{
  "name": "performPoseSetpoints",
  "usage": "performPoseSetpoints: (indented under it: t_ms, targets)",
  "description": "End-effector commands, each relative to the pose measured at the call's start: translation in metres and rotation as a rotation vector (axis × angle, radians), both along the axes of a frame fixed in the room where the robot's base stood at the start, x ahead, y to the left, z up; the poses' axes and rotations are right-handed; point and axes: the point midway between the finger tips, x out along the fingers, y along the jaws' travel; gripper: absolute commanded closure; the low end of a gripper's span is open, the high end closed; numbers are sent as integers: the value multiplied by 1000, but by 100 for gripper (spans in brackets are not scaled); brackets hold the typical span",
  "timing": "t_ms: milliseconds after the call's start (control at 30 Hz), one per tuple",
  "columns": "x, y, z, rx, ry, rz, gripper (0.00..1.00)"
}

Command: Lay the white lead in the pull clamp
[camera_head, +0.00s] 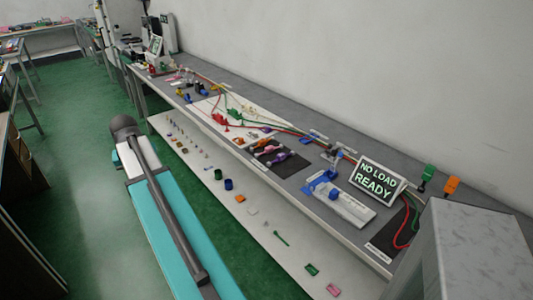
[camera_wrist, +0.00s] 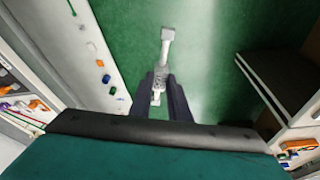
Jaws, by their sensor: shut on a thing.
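In the wrist view my gripper (camera_wrist: 159,92) has its two dark fingers closed around a whitish piece, which looks like the white lead (camera_wrist: 166,42). The piece sticks out beyond the fingertips, over the green floor, and ends in a pale block. In the head view a blue and white fixture (camera_head: 345,207) stands on the bench beside a sign (camera_head: 377,183) reading "NO LOAD READY". It looks like the pull clamp, but its jaws are too small to make out. My gripper is not clear in the head view.
The long grey bench (camera_head: 245,95) runs along the wall, with coloured leads (camera_head: 235,113) and small parts on it. A lower white shelf (camera_head: 215,187) holds several small items. A grey box (camera_head: 465,250) stands at the front right. Green floor lies open at left.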

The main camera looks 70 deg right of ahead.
Motion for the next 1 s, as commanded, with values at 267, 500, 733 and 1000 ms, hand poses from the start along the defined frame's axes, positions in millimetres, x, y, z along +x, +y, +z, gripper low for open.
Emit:
performPoseSetpoints:
  t_ms: [267, 500, 733, 1000]
  targets:
    - [-56, -84, 2, 1, 2, -200, 100]
    - [-113, -147, 2, 1, 3, -368, 100]
    - [-175, -201, 1, -1, 2, -528, 100]
    - [-255, -253, 0, -3, 2, -714, 100]
